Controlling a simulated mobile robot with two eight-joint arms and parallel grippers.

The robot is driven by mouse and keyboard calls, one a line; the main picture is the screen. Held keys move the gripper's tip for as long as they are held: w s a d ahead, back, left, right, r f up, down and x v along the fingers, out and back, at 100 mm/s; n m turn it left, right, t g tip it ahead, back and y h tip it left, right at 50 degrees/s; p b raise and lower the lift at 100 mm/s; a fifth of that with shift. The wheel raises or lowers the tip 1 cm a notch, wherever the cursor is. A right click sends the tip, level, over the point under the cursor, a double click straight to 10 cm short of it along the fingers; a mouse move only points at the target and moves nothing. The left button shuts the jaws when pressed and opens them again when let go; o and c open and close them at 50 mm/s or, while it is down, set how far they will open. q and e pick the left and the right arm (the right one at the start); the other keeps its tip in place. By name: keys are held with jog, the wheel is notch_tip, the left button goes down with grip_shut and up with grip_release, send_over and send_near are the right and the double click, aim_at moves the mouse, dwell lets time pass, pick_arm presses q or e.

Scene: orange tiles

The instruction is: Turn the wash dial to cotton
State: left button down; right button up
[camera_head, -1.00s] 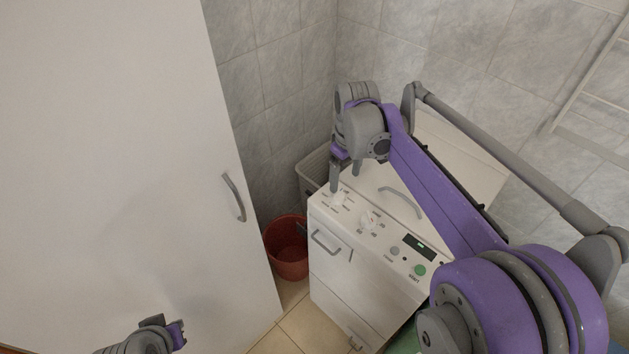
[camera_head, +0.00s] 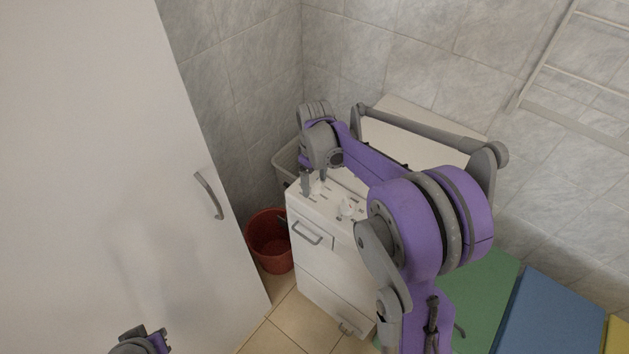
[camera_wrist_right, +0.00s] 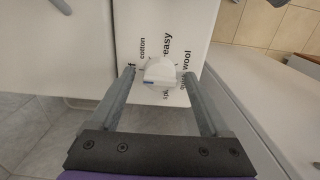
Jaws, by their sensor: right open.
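The white washing machine (camera_head: 334,272) stands in the corner with its control panel on top. The wash dial (camera_wrist_right: 160,72) is a white round knob with a blue mark at its lower left in the wrist view. Printed words surround it; "cotton" (camera_wrist_right: 143,48) is at its upper left, "easy" above and "wool" to the right. My right gripper (camera_wrist_right: 158,76) is open, its two fingers on either side of the dial; I cannot tell if they touch it. In the head view my right gripper (camera_head: 314,184) covers most of this dial. My left gripper (camera_head: 154,338) is at the bottom left, apart from the machine.
A second white knob (camera_head: 346,207) sits to the right on the panel. A tall white cabinet (camera_head: 90,150) fills the left. A red bucket (camera_head: 268,242) and a pale basket (camera_head: 286,160) stand beside the machine. Colored mats (camera_head: 560,310) lie at the lower right.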

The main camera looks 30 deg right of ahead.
jog(key=shift+f, duration=0.1)
grip_shut()
dwell(0.4)
pick_arm(q)
jog(key=shift+f, duration=0.15)
pick_arm(e)
jog(key=shift+m, duration=0.3)
jog(key=m+b, duration=0.1)
jog(key=m, duration=0.3)
pick_arm(q)
jog(key=f, duration=0.1)
jog(key=s+f+b, duration=0.1)
jog(key=f, duration=0.1)
pick_arm(e)
jog(key=m, duration=0.5)
jog(key=shift+m, duration=0.3)
grip_release()
